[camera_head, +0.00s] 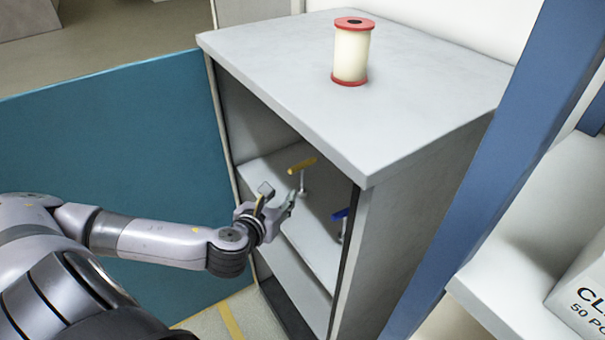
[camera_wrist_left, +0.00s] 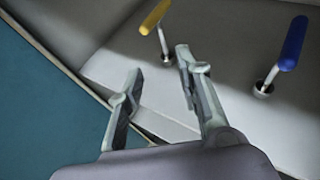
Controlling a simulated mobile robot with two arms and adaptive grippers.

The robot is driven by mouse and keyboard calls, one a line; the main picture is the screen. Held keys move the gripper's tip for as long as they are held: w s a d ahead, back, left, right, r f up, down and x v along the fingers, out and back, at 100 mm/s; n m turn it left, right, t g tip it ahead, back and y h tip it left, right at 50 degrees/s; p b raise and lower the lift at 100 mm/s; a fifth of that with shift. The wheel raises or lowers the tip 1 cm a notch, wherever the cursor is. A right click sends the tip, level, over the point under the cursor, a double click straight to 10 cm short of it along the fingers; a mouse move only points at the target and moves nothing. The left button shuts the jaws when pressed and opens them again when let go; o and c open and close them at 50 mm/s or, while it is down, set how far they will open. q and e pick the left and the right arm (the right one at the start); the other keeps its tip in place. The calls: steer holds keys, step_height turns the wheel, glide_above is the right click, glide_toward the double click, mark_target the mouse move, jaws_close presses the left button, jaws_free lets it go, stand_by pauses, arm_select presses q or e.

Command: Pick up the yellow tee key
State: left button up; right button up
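The yellow tee key (camera_head: 301,165) stands on the shelf (camera_head: 311,235) inside the grey cabinet, its yellow crossbar on top of a thin metal stem. In the left wrist view the yellow tee key (camera_wrist_left: 155,17) is at the top, beyond the fingertips. My left gripper (camera_head: 278,194) is at the cabinet's open front, a little short of the yellow key. In the wrist view the left gripper (camera_wrist_left: 158,66) has its fingers spread with nothing between them. My right gripper is not in view.
A blue tee key (camera_wrist_left: 292,46) stands to the right on the same shelf; in the head view it (camera_head: 340,214) is partly hidden by the cabinet side. The cabinet top (camera_head: 420,90) overhangs the shelf and bears a spool (camera_head: 352,52). A teal panel (camera_head: 110,140) stands left.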

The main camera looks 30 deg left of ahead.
arm_select(q)
steer(key=p, duration=0.2)
glide_toward(302, 177)
steer(key=x, duration=0.4)
steer(key=shift+w+a+f, duration=0.1)
steer(key=shift+a+f, duration=0.05)
steer(key=shift+w+a+f, duration=0.1)
steer(key=shift+w+f, duration=0.15)
steer(key=shift+w, duration=0.25)
steer(key=shift+w+a+f, duration=0.1)
steer(key=shift+w+f, duration=0.05)
steer(key=shift+w, duration=0.35)
steer(key=p+x, duration=0.1)
steer(key=x, duration=0.3)
steer(key=shift+w+f, duration=0.1)
steer(key=shift+w, duration=0.05)
steer(key=shift+c, duration=0.2)
jaws_close()
